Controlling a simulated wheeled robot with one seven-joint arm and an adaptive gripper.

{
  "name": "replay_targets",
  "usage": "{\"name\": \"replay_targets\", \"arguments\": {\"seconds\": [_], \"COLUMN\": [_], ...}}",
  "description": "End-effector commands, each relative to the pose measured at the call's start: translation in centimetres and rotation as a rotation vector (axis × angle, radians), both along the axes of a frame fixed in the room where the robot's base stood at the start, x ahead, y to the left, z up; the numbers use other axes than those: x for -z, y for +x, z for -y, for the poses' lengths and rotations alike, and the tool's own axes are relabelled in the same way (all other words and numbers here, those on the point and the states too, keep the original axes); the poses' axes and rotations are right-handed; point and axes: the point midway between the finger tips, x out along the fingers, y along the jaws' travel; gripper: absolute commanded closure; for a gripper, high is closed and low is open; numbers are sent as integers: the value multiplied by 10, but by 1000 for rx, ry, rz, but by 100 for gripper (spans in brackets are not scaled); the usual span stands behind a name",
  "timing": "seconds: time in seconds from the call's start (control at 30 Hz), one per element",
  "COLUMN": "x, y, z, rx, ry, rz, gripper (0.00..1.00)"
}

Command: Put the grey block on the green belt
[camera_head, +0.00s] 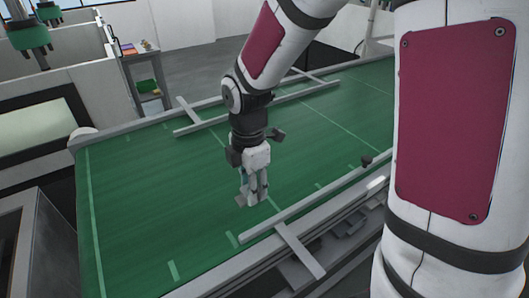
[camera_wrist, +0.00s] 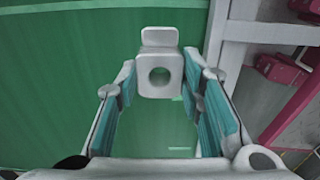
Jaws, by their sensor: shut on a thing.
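In the head view a small part of the block (camera_head: 241,201) shows at the left of the fingertips. The belt also fills the wrist view behind the block (camera_wrist: 50,70). I cannot tell whether the block touches the belt.
Grey guide rails (camera_head: 265,106) run along the far side of the belt, and another rail (camera_head: 305,208) lies near the gripper on the near side. A small dark sensor-like part (camera_head: 366,161) stands at the near edge. The belt's left part is clear.

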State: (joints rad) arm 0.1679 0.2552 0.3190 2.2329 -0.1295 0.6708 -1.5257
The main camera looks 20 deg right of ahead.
Motion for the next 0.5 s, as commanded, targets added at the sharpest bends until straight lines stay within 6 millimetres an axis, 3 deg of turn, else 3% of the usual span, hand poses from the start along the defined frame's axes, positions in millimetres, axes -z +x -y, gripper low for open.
{"name": "replay_targets", "arguments": {"seconds": [0.3, 0.5], "x": [8, 11], "y": [75, 110], "z": [25, 37], "rx": [2, 2], "ry": [1, 1], "rz": [0, 1], "gripper": [97, 97]}}
